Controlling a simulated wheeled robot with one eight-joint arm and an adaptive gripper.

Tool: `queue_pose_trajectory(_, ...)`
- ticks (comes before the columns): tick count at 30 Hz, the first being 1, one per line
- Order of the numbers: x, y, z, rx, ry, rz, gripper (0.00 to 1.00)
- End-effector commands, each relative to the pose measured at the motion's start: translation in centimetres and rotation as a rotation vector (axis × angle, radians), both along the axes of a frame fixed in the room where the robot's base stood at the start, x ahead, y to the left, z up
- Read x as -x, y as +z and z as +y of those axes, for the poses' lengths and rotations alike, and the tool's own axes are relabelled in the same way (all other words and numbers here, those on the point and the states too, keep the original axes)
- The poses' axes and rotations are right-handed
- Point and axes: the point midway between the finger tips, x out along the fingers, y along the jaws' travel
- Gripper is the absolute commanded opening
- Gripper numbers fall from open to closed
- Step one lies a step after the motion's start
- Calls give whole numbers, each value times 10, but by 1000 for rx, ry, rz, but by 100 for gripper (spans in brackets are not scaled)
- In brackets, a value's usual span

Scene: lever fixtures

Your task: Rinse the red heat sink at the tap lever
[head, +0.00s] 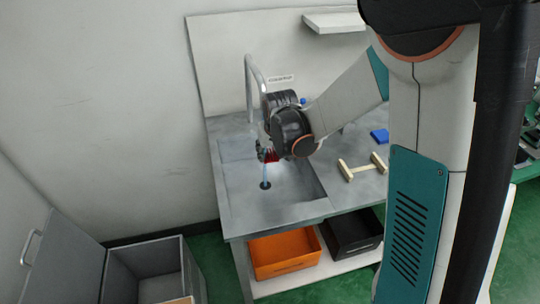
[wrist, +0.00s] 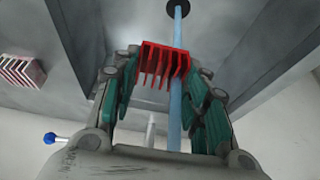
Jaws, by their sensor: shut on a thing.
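The red heat sink (wrist: 163,62) is held between the fingertips of my gripper (wrist: 164,72), fins showing in the wrist view. In the head view the heat sink (head: 269,156) is a small red patch under my wrist, partly hidden. The grey tap (head: 249,85) arches over the sink (head: 237,190). A blue water stream (head: 266,174) runs down to the drain. In the wrist view the stream (wrist: 175,120) shows on both sides of the heat sink and meets its right part. A lever with a blue knob (wrist: 49,138) is at left; a blue knob (head: 303,100) shows behind my wrist.
A wooden stand (head: 362,168) and a blue block (head: 380,136) lie on the counter right of the sink. An orange crate (head: 284,256) and a black crate (head: 352,233) are below. A grey open bin (head: 147,260) stands left. A white shelf (head: 334,22) is on the backboard.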

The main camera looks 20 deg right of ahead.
Motion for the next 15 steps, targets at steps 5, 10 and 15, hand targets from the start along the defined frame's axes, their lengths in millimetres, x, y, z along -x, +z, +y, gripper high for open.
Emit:
queue_pose_trajectory(5, 10, 0, -2, 0, 0, 0, 17)
queue_pose_trajectory(10, 23, 0, -3, 0, -1, 0, 17)
queue_pose_trajectory(15, 35, 0, -5, 0, -1, 0, 17)
